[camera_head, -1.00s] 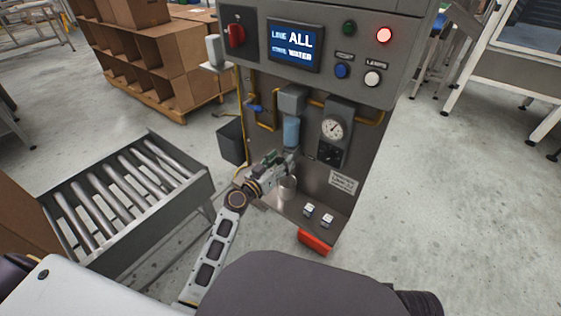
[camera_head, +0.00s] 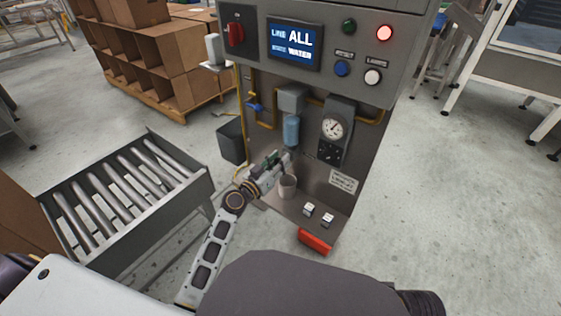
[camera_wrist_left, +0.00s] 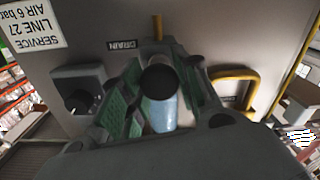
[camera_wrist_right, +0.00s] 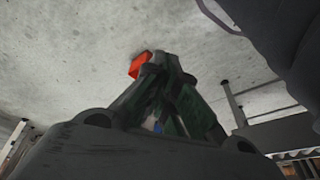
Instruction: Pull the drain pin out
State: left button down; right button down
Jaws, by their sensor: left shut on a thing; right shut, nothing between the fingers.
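The filter's blue bowl (camera_head: 291,131) hangs on the grey panel; in the left wrist view its lower part (camera_wrist_left: 160,115) shows beyond my fingers, near the DRAIN label (camera_wrist_left: 122,45). My left gripper (camera_head: 284,158) is just below the bowl. It is shut on a dark, round-ended piece (camera_wrist_left: 158,82), which looks like the drain pin. The head view does not show the pin clearly, and I cannot tell whether it still touches the bowl. My right gripper (camera_wrist_right: 163,66) is shut and empty, over the floor.
A light cup (camera_head: 287,187) stands on the panel's lower shelf, just below my left gripper. A gauge (camera_head: 332,128) is right of the bowl, yellow pipes around it. A red pedal (camera_head: 315,241) is at the base. A roller conveyor (camera_head: 130,195) stands left.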

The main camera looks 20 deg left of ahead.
pick_arm(q)
jog(key=shift+b+v, duration=0.3)
jog(key=shift+v, duration=0.6)
jog(key=c, duration=1.3)
grip_release()
jog(key=shift+f, duration=0.1)
jog(key=shift+o, duration=1.3)
jog(key=shift+s+a, duration=0.15)
jog(key=shift+s, duration=0.05)
jog(key=v, duration=1.1)
jog(key=shift+s, duration=0.4)
jog(key=shift+a, duration=0.1)
jog(key=shift+n, duration=0.3)
